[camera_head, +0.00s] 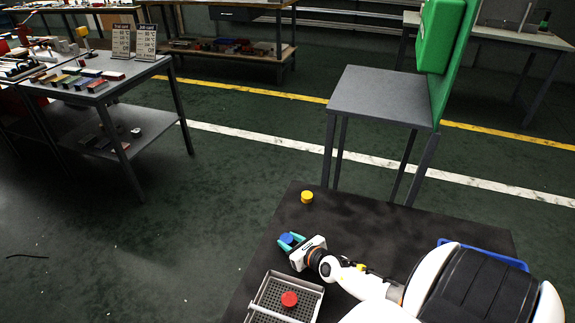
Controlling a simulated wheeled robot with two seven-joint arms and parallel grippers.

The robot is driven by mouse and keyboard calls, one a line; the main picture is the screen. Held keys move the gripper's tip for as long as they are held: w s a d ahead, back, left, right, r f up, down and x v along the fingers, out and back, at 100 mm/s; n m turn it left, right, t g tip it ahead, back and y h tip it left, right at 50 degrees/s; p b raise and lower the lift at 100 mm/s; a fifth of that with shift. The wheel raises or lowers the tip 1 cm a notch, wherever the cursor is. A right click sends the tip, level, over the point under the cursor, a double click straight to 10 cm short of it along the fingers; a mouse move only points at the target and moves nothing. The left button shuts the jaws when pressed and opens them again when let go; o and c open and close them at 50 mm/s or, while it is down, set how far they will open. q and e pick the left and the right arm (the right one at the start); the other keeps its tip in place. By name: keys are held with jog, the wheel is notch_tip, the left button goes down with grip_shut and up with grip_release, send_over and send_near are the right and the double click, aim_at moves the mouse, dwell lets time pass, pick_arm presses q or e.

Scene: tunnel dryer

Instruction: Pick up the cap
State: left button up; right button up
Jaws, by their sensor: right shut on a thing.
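A blue cap (286,239) is between the teal fingers of my right gripper (290,241), at the left side of the dark table (375,225). The gripper is shut on it. I cannot tell whether the cap touches the table. A yellow cap (307,197) stands on the table farther back. A red cap (289,299) sits in a grey perforated tray (262,290) at the front. My left gripper is not in view.
A small grey table (380,95) with a green box (440,36) stands behind the dark table. A workbench (100,80) with several small blocks stands at the left. The floor between is open.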

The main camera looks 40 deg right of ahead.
notch_tip(320, 180, up, 10)
jog(key=p, duration=0.7)
notch_tip(320, 180, up, 6)
jog(key=n+y, duration=0.2)
send_over(290, 242)
jog(key=w+a, duration=0.2)
jog(key=a, duration=0.1)
jog(key=a+r+n+y, duration=0.3)
jog(key=a+r+y, duration=0.1)
jog(key=a+r, duration=0.4)
jog(key=s+a+r+n+g+y, duration=0.5)
jog(key=s+a+r+n, duration=0.1)
jog(key=a+r, duration=0.5)
jog(key=shift+s+r+n+g+y, duration=0.3)
jog(key=shift+s+g+y, duration=0.1)
jog(key=shift+s, duration=0.45)
